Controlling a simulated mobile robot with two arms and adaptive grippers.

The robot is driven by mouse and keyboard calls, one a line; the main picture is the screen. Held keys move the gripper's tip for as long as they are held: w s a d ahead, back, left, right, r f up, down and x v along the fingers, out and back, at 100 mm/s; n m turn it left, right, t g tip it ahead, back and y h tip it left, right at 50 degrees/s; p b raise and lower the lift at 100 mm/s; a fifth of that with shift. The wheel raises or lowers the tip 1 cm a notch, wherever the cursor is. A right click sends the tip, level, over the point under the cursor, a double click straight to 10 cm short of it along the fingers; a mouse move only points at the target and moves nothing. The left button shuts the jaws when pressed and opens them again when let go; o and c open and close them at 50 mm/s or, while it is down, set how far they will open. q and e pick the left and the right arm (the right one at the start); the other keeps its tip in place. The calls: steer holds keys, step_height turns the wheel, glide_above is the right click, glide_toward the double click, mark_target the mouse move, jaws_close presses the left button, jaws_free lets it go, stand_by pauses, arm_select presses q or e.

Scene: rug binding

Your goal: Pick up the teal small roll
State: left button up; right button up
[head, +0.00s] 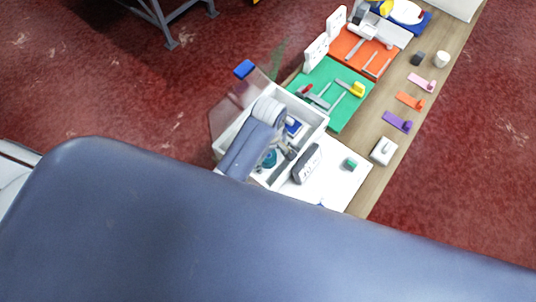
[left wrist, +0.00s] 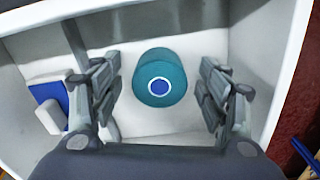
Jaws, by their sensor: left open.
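The teal small roll (left wrist: 160,78) has a blue and white round centre. It sits on the floor of a white open box (left wrist: 275,28), near a back wall in the left wrist view. In the head view the teal roll (head: 269,158) shows partly beside my left gripper (head: 285,152), which reaches into the box. In the left wrist view my left gripper (left wrist: 160,88) is open, with one finger on each side of the roll and a gap on both sides. Whether the fingers are level with the roll, I cannot tell. My right gripper is not in view.
A blue and white item (left wrist: 48,95) lies left of the left finger in the box. A dark grey labelled block (head: 307,164) stands right of the box. A small green piece (head: 350,163) lies on a white sheet. A green board (head: 335,72) is behind.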

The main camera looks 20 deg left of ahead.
arm_select(q)
steer(key=shift+f, duration=0.3)
steer(key=c, duration=1.2)
steer(key=shift+r, duration=0.1)
